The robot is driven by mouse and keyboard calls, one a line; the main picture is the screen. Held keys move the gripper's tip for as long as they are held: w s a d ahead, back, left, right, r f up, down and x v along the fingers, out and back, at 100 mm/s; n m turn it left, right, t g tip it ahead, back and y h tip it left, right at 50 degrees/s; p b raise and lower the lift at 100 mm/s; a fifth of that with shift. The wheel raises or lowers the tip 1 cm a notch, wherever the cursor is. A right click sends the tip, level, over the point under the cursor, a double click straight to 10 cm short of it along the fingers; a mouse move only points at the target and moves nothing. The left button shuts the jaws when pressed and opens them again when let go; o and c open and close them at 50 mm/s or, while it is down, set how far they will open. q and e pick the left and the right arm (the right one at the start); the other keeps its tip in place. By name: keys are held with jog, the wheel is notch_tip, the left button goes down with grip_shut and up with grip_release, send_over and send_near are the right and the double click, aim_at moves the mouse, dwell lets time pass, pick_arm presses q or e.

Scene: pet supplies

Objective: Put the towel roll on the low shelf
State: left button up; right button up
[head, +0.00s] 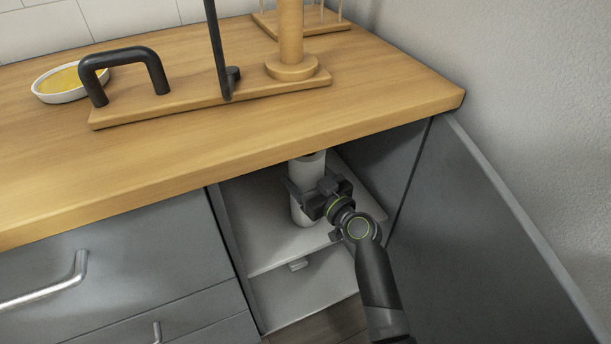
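The white towel roll (302,213) is upright inside the open cabinet under the worktop. Its base appears to be at the upper white shelf board (265,251), but I cannot tell whether it rests on it. My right gripper (308,191) reaches in from the front right, with its dark fingers around the middle of the roll. One finger crosses in front of the roll and hides part of it. Whether the fingers press on the roll is too small to tell. My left gripper is not in view.
The wooden worktop (230,130) overhangs the cabinet opening. The open grey door (480,240) stands to the right of my arm. On the worktop are a wooden stand (291,40), a board with a black handle (125,58) and a yellow-filled bowl (62,82). Drawers (120,270) lie left.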

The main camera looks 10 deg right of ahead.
jog(key=o, duration=1)
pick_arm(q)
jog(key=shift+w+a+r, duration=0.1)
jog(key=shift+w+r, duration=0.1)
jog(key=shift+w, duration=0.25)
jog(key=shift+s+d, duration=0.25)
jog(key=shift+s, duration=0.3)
pick_arm(e)
jog(key=v, duration=1.2)
